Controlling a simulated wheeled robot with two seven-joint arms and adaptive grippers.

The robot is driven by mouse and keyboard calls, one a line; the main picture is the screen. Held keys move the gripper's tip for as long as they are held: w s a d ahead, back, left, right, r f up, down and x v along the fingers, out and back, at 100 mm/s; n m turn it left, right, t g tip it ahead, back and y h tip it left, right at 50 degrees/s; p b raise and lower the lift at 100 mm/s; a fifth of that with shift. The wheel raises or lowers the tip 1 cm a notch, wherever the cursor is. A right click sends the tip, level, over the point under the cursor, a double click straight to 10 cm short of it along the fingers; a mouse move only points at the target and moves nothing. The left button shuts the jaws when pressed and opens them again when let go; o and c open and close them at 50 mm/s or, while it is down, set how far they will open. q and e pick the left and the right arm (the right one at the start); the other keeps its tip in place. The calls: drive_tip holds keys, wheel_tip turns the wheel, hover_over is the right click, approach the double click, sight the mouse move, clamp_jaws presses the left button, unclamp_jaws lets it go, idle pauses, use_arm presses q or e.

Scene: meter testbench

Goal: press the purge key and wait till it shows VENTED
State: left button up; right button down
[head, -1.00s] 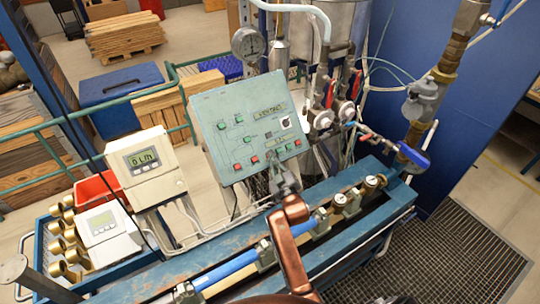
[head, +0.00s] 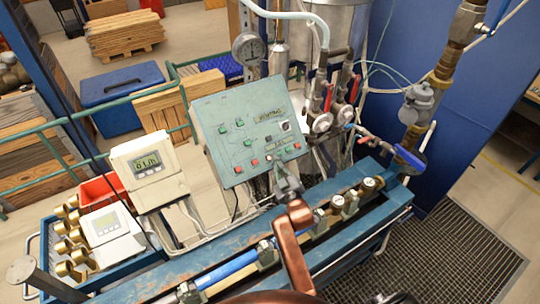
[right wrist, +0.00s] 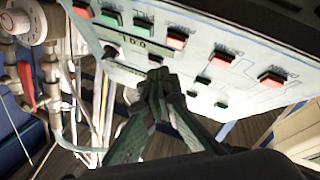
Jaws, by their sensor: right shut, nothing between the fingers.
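The light green control panel (head: 250,135) stands tilted behind the blue bench and carries several green, red and dark keys. Its display (head: 269,115) shows lettering too small to read surely. My right gripper (head: 281,168) is shut and empty, just below the panel's lower edge in the head view. In the right wrist view, the shut fingertips (right wrist: 157,76) are in front of the panel (right wrist: 190,55), close to a dark key (right wrist: 155,59); I cannot tell whether they touch. My left gripper is not in view.
A flow meter (head: 148,163) reading about 0 L/h stands left of the panel, with a second white meter (head: 105,225) below it. Pipes and valves with red handles (head: 328,98) stand right of the panel. The blue bench rail (head: 205,265) runs below my right arm.

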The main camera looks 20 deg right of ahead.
drive_tip(key=shift+s+d+r+p, duration=0.15)
drive_tip(key=shift+s+r+p, duration=0.8)
drive_tip(key=shift+s, duration=0.1)
drive_tip(key=shift+s+r+p, duration=0.5)
drive_tip(key=shift+s+p, duration=0.1)
drive_tip(key=shift+p, duration=0.2)
drive_tip(key=c, duration=2.6)
unclamp_jaws()
drive_tip(key=shift+c, duration=0.2)
